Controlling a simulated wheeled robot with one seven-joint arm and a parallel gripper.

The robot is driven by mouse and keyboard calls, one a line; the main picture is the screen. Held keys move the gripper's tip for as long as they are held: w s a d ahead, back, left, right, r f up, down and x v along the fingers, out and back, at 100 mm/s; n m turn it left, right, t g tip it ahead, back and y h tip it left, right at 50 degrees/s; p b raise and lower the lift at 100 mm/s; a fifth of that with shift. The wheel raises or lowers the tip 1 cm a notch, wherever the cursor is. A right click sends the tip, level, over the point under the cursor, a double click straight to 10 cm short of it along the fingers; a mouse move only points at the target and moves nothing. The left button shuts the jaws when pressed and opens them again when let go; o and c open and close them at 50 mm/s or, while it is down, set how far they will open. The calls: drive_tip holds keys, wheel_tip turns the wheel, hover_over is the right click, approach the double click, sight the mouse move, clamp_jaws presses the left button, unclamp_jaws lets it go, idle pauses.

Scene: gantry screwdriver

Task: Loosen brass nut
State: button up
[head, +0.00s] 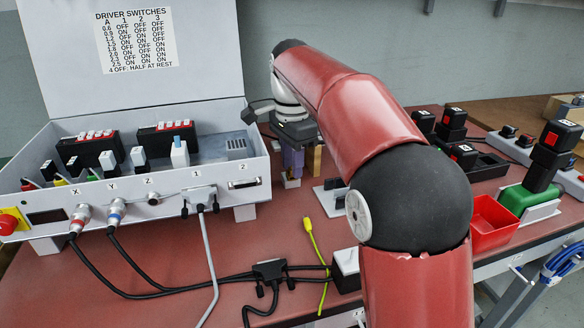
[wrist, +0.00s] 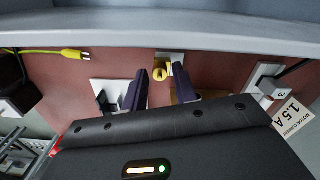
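The brass nut (wrist: 160,73) shows in the wrist view as a small yellow cylinder in front of a white plate (wrist: 170,57). My gripper (wrist: 159,76) is open, with its two dark purple fingers on either side of the nut. A gap shows between the nut and each finger, and I see no contact. In the head view my gripper (head: 291,168) points down behind my red arm, beside the right end of the open control box. A small white block (head: 291,182) shows at its fingertips there. The nut cannot be made out in the head view.
The grey control box (head: 130,200) with plugged cables stands at the left. A tan upright piece (head: 317,160) is close to the right of the fingers. A yellow cable (head: 314,250) lies on the red table. A red tray (head: 492,225) and a green-based device (head: 525,198) are at right.

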drive_tip(key=shift+c, duration=0.5)
clamp_jaws()
drive_tip(key=n, duration=2.4)
drive_tip(key=shift+n, duration=0.4)
drive_tip(key=shift+o, duration=0.5)
unclamp_jaws()
drive_tip(key=shift+r, duration=0.15)
